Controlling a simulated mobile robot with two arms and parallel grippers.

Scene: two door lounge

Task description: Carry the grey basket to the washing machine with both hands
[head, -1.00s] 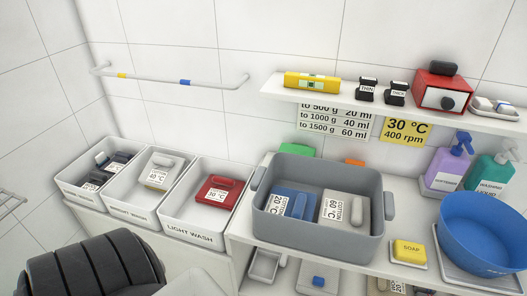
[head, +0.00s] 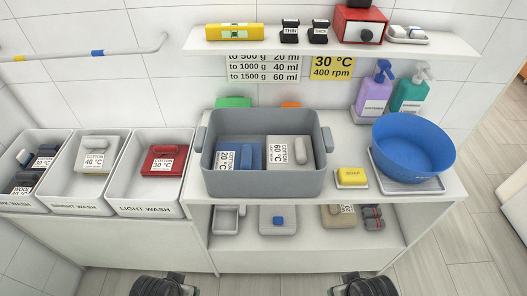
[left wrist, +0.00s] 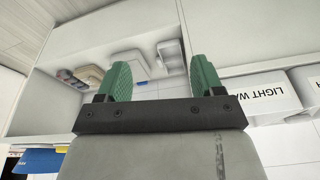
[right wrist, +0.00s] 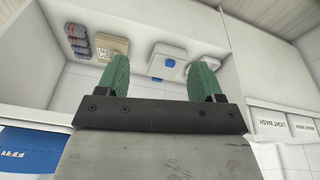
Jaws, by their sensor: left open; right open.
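The grey basket (head: 265,183) stands on the white counter (head: 400,205), with a handle on each side. It holds a blue cloth bundle (head: 238,157) and a pale one (head: 289,153), both labelled. My left gripper (left wrist: 160,80) is open and empty, its green fingers apart in front of the shelf unit. My right gripper (right wrist: 160,80) is open and empty, also facing the lower shelf. In the head view only dark parts of my arms show at the bottom edge, well short of the basket. No washing machine is in view.
Three white bins, including the light wash bin (head: 150,187), stand left of the basket. A yellow soap (head: 351,177) and a blue bowl (head: 413,147) are on its right. A shelf (head: 340,45) hangs above. Open floor (head: 460,260) lies at the right.

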